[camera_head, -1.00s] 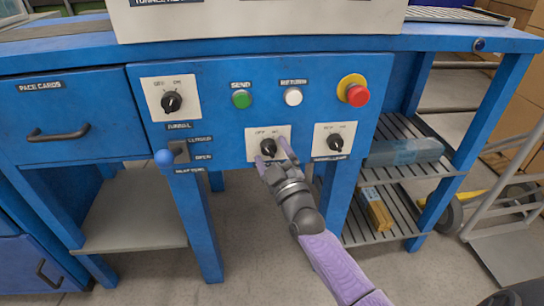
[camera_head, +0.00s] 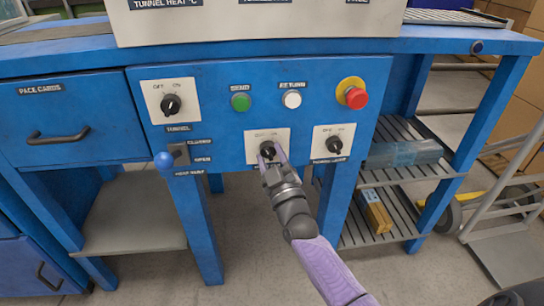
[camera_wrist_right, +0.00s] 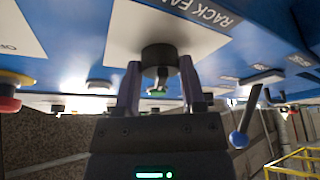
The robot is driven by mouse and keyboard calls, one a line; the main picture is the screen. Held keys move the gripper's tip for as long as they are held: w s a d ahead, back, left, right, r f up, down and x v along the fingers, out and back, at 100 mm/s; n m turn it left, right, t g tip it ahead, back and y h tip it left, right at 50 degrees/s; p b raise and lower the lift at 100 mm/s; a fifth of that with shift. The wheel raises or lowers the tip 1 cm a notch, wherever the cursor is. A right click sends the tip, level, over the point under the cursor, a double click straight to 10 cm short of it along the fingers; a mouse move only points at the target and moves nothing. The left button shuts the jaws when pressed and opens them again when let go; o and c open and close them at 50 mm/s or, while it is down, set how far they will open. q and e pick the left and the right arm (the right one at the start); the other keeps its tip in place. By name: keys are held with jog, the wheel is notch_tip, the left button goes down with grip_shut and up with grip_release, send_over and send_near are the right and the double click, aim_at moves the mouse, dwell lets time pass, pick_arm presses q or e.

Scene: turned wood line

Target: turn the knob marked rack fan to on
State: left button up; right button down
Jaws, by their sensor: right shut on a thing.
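The rack fan knob (camera_head: 266,147) is a black round knob on a white plate (camera_head: 253,137) in the middle of the blue panel. My right gripper (camera_head: 272,156) is shut on it, one finger on each side. In the right wrist view the same knob (camera_wrist_right: 160,56) sits between the two fingertips (camera_wrist_right: 160,84), with the label RACK FAN (camera_wrist_right: 208,12) on the panel beside its plate. The fingers and knob overlap in the head view, so the knob's pointer direction cannot be told. My left gripper is not in view.
A tunnel knob (camera_head: 171,105) is at upper left and another knob (camera_head: 334,145) is close to the right. Above are a green button (camera_head: 240,102), a white button (camera_head: 292,99) and a red emergency button (camera_head: 356,97). A blue-balled lever (camera_head: 164,161) sticks out at left.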

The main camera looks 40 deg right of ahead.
jog(key=shift+m+h, duration=0.4)
jog(key=shift+m, duration=0.3)
jog(key=m+h, duration=0.1)
jog(key=m, duration=0.1)
jog(key=m+h, duration=0.1)
jog(key=m, duration=0.2)
jog(key=shift+w+a+f+g, duration=0.1)
jog(key=shift+a+g, duration=0.1)
jog(key=shift+g, duration=0.1)
jog(key=m+h, duration=0.1)
jog(key=m, duration=0.1)
jog(key=shift+m+g+h, duration=0.4)
jog(key=m+h, duration=0.1)
jog(key=m, duration=0.1)
jog(key=m+g+p, duration=0.1)
jog(key=m, duration=0.1)
jog(key=shift+a+h, duration=0.15)
jog(key=shift+h, duration=0.25)
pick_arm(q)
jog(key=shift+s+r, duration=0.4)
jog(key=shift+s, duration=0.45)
pick_arm(e)
jog(key=shift+m+g, duration=0.4)
jog(key=shift+m, duration=0.2)
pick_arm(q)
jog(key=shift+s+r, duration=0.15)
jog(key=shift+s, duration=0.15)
pick_arm(e)
jog(key=shift+w+h, duration=0.1)
jog(key=shift+h, duration=0.2)
